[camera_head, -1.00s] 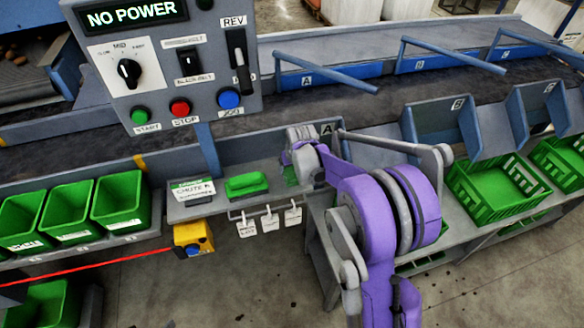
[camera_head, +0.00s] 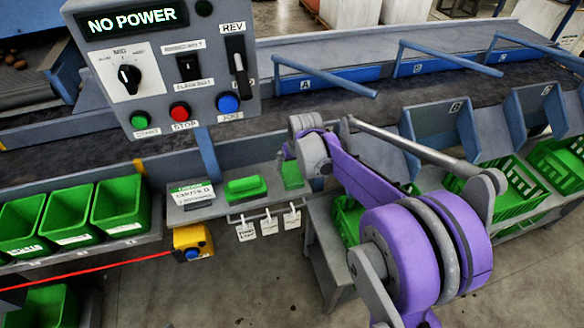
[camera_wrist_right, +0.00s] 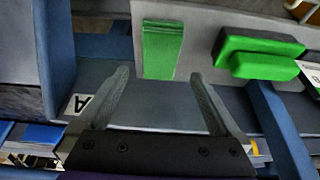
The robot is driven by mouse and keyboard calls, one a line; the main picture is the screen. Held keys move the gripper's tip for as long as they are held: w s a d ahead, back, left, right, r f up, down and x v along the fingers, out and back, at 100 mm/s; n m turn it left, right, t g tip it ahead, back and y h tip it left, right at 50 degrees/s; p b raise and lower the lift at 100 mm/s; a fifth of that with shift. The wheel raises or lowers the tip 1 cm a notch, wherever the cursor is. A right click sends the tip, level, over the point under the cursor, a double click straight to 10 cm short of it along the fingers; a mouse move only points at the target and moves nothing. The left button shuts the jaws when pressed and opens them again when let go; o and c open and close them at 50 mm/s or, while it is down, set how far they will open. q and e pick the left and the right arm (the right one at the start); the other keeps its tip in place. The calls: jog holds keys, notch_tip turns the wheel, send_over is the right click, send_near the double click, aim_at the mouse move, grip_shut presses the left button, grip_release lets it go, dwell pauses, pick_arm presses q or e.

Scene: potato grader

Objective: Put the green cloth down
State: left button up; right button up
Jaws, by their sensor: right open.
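The green cloth (camera_head: 292,176) lies flat and folded at the right end of the small grey shelf, behind the hanging tags. In the right wrist view the cloth (camera_wrist_right: 162,50) lies just beyond the fingertips, lined up with the gap between them and apart from both. My right gripper (camera_wrist_right: 159,78) is open and empty. In the head view its fingers are hard to make out near the end of my purple arm, close to the cloth. My left gripper is not in view.
A green block-like item (camera_head: 246,187) sits left of the cloth, beside a label stand (camera_head: 192,194). The control panel (camera_head: 170,70) overhangs the belt (camera_head: 380,115). A yellow box with a blue button (camera_head: 193,242) hangs at the shelf's front. Green bins (camera_head: 120,205) stand left.

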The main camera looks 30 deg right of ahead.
jog(key=s+a+r+n, duration=0.1)
jog(key=s+a+r, duration=0.1)
jog(key=s+a, duration=0.35)
jog(key=s+a+r, duration=0.3)
jog(key=s, duration=0.5)
jog(key=s+a+f, duration=0.2)
jog(key=s+a, duration=0.1)
jog(key=s, duration=0.3)
jog(key=s+a+f+n+t+y, duration=0.1)
jog(key=s+a+f, duration=0.1)
jog(key=s, duration=0.5)
jog(key=shift+a+f+n, duration=0.3)
jog(key=shift+a+f, duration=0.1)
jog(key=shift+f, duration=0.05)
jog(key=shift+w, duration=0.1)
jog(key=shift+w+r+p, duration=0.25)
jog(key=shift+r+p, duration=0.55)
jog(key=shift+r, duration=0.1)
jog(key=shift+s, duration=0.1)
